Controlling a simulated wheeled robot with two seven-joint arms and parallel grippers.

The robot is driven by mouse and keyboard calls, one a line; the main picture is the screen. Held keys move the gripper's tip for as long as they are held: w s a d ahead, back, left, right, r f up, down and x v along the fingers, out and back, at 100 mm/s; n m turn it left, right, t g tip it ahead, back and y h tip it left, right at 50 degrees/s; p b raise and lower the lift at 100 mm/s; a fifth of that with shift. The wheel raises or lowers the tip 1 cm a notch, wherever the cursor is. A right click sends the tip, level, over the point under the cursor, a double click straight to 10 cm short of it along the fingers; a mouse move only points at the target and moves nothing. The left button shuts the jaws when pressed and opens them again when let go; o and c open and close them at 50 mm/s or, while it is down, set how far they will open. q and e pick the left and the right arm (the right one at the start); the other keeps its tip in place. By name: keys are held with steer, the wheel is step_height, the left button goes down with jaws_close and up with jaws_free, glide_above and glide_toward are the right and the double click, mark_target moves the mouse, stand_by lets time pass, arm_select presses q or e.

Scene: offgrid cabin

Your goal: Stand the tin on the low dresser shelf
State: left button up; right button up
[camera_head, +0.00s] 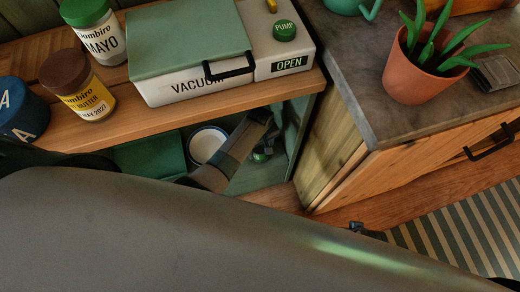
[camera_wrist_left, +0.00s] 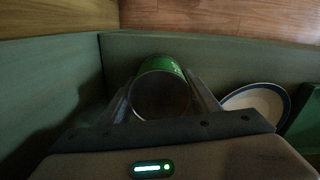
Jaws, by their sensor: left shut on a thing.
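The green tin (camera_wrist_left: 160,65) sits between the two fingers of my left gripper (camera_wrist_left: 160,82) in the left wrist view, with its dark round end facing the camera. The gripper is shut on it, inside the low dresser shelf (camera_wrist_left: 225,60), close to the compartment's green wall. In the head view my left gripper (camera_head: 262,148) reaches under the wooden top, and only a small green part of the tin (camera_head: 262,156) shows. I cannot tell whether the tin touches the shelf floor. My right gripper is not in view.
A blue-rimmed white plate (camera_head: 207,144) and a green box (camera_head: 150,156) share the shelf. Above stand a mayo jar (camera_head: 104,40), a brown-lidded jar (camera_head: 82,88), a blue container (camera_head: 20,108) and a vacuum sealer (camera_head: 190,50). A potted plant (camera_head: 415,75) stands on the counter right.

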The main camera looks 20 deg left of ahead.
arm_select(q)
steer(key=shift+f, duration=0.2)
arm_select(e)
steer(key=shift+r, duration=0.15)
arm_select(q)
steer(key=o, duration=1.3)
steer(key=shift+f, duration=0.1)
steer(key=shift+o, duration=0.2)
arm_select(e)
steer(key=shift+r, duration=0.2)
arm_select(q)
steer(key=shift+r, duration=0.4)
step_height(320, 180, up, 12)
steer(key=p, duration=0.3)
steer(key=shift+f, duration=0.2)
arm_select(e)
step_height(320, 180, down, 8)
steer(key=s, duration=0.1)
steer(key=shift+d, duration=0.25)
